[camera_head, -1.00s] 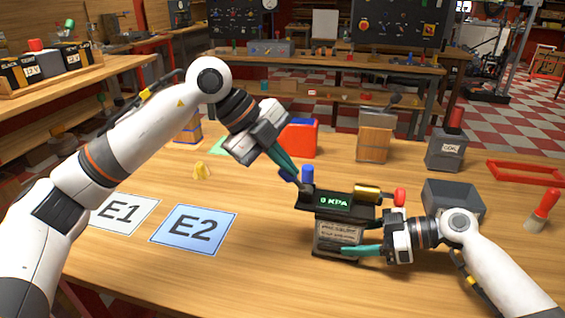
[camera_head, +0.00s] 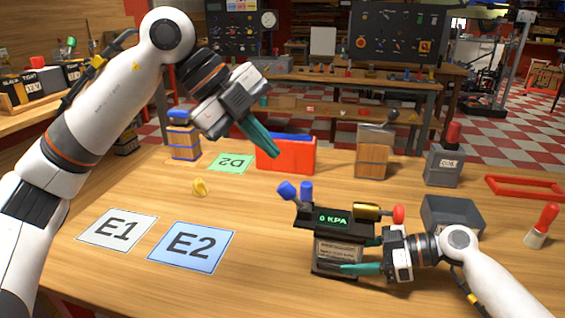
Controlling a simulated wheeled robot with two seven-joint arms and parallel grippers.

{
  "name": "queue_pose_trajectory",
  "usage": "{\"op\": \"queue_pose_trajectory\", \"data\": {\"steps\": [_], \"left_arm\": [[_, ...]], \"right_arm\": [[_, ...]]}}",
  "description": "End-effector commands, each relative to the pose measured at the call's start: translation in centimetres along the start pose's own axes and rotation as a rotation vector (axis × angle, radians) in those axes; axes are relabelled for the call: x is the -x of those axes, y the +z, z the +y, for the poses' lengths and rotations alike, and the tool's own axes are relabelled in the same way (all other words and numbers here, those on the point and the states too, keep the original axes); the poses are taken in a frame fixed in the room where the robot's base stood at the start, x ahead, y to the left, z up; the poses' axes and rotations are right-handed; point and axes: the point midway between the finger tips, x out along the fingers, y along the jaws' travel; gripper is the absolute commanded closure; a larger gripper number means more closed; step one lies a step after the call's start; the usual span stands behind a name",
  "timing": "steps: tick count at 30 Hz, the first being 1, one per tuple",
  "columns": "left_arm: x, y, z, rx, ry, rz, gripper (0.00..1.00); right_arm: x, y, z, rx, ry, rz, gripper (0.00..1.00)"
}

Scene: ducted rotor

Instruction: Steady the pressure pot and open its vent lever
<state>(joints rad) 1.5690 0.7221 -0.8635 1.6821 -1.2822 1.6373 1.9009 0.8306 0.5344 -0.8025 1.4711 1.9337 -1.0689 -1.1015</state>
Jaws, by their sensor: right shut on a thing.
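The pressure pot (camera_head: 338,249) is a dark box upright on the table, with a display (camera_head: 333,219) reading 0 KPA. Two blue-tipped parts rise at its top left; the outer one (camera_head: 287,190) leans left and the other (camera_head: 306,191) stands upright. I cannot tell which is the vent lever. A brass cylinder and a red knob (camera_head: 398,214) are at its top right. My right gripper (camera_head: 362,269) is shut on the pot's lower right side. My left gripper (camera_head: 270,146) is in the air above and left of the pot, apart from it; its fingers overlap in view.
Cards E1 (camera_head: 117,229), E2 (camera_head: 191,243) and D2 (camera_head: 231,162) lie on the left. A grey bin (camera_head: 452,209) is right of the pot.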

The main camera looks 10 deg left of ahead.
Motion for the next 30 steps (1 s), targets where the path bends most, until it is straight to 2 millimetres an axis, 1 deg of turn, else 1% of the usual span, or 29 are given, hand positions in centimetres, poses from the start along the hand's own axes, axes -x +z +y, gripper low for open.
{"op": "queue_pose_trajectory", "data": {"steps": [1,4,13,14,18,26,30], "left_arm": [[0.57,-0.01,0.02,0.001,0.001,0.001,1.00],[1.12,0.03,0.01,0.000,0.001,-0.001,1.00],[1.27,0.04,0.01,0.000,0.000,-0.001,1.00],[1.26,0.03,0.01,0.000,0.000,-0.001,1.00],[1.25,0.03,0.01,0.000,0.000,-0.001,1.00],[1.23,0.04,0.01,-0.001,0.000,-0.001,1.00],[1.23,0.04,0.01,-0.001,0.000,-0.001,1.00]], "right_arm": [[-0.04,-0.08,0.03,-0.001,0.001,0.001,0.65],[-0.03,-0.07,0.02,-0.001,0.001,0.001,0.65],[-0.03,-0.05,0.01,-0.001,0.000,0.001,0.65],[-0.03,-0.05,0.01,-0.001,0.000,0.001,0.41],[-0.02,-0.03,0.01,0.000,0.000,0.000,0.19],[0.03,0.01,-0.01,0.000,0.000,0.000,0.19],[0.94,0.00,-0.07,0.000,-0.002,-0.001,0.19]]}}
